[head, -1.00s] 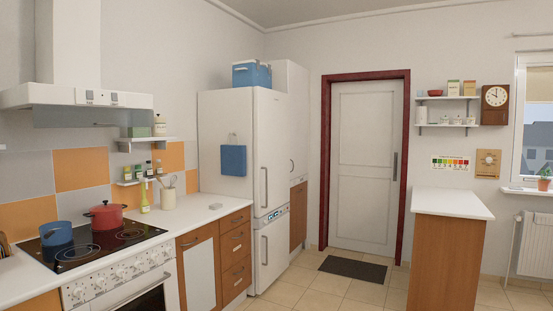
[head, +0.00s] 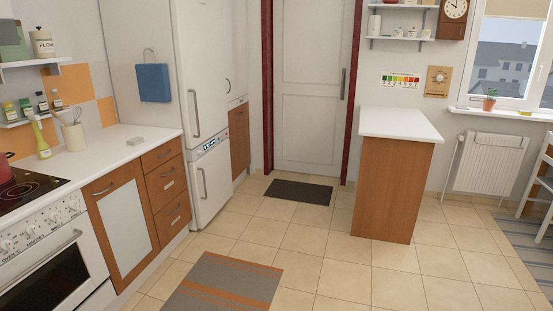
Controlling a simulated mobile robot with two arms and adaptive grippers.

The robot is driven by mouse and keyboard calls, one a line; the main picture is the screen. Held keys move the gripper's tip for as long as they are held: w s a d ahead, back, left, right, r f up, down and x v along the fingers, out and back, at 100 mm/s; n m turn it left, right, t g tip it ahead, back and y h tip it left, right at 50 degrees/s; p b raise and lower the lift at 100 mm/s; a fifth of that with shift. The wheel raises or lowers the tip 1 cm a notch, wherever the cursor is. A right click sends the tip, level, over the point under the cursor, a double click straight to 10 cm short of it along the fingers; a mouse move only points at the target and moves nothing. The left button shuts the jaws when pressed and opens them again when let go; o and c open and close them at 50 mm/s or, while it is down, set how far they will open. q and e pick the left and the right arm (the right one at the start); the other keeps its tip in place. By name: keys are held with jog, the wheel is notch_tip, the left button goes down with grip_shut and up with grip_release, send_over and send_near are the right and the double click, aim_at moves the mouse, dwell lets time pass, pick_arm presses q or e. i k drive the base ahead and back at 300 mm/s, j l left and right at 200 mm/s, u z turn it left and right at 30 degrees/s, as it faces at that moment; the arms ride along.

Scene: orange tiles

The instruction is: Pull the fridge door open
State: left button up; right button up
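The white fridge (head: 203,75) stands at the back left, past the counter. It has a tall upper door and a shorter lower door, both shut, with a small display panel between them. The upper door has a vertical grey handle (head: 195,114) near its left edge. The lower door has a similar handle (head: 203,183). The fridge's top is out of the frame. Neither of my grippers is in view.
The counter (head: 110,150) with drawers and the stove (head: 45,245) run along the left. A striped rug (head: 222,284) lies on the tiles ahead, and a dark mat (head: 299,192) lies by the door. A wooden island (head: 393,190) stands right of centre. Tiled floor between is clear.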

aim_at(197, 25)
jog(key=i+z, duration=0.1)
jog(key=i, duration=2.1)
